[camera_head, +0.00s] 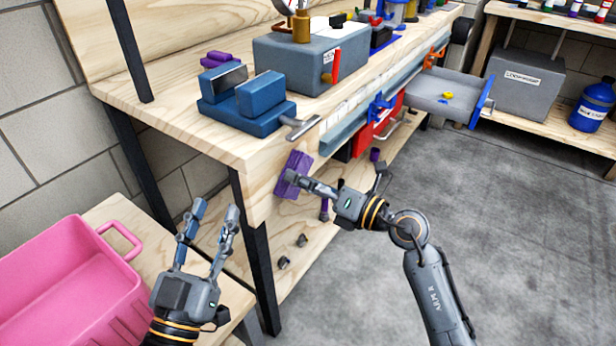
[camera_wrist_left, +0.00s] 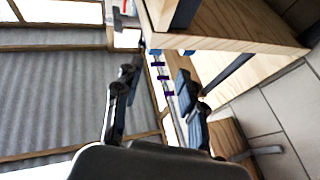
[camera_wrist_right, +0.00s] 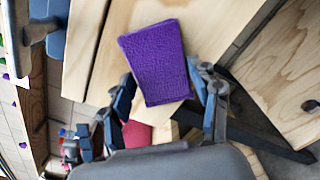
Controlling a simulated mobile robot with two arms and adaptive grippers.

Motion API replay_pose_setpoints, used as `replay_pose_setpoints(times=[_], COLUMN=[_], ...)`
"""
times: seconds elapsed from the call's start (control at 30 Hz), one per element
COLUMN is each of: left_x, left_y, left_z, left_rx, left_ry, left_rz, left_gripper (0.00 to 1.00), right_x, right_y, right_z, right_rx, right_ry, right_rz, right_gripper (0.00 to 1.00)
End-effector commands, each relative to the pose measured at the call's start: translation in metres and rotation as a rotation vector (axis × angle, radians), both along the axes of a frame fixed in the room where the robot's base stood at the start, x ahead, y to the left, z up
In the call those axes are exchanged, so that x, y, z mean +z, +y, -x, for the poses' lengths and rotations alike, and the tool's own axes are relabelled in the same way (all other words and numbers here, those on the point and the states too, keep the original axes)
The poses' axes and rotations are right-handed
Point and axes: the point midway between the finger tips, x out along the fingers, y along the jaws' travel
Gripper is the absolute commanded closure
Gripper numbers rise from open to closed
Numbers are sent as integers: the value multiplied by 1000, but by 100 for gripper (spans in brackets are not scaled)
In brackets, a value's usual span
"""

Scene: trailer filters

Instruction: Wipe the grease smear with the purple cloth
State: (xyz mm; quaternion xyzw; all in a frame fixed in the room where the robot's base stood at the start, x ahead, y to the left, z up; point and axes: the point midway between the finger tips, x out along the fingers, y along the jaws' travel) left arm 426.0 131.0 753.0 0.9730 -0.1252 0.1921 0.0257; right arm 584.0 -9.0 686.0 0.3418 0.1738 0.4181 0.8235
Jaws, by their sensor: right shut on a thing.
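The purple cloth (camera_head: 293,174) is a folded, textured pad at the front face of the workbench, below the vise. It also shows in the right wrist view (camera_wrist_right: 156,62) between the fingers. My right gripper (camera_head: 296,180) is shut on the cloth at the bench front; whether the cloth touches the wood cannot be told. My left gripper (camera_head: 215,209) is open and empty, fingers pointing up, left of the bench leg and beside the pink bin. The grease smear does not show in any view.
The wooden workbench (camera_head: 185,125) carries a blue vise (camera_head: 262,103) whose handle juts over the edge above the cloth. A grey box (camera_head: 300,58) stands behind it. An open grey drawer (camera_head: 430,95) projects at right. A pink bin (camera_head: 65,290) sits at lower left. Open floor lies right.

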Motion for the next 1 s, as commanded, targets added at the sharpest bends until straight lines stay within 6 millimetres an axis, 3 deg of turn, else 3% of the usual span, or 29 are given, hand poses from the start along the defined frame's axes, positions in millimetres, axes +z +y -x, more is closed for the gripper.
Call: replay_pose_setpoints(times=[0.43,1.0], left_x=[-22,-73], left_y=[2,8], left_z=[-7,-10], left_rx=[8,25], left_ry=[129,407], left_rz=[-36,-108], left_gripper=[60,60], right_x=[1,1], right_y=[7,15], right_z=[7,19], right_rx=[7,8], right_ry=[2,1], right_rz=[-1,0], right_gripper=[64,64])
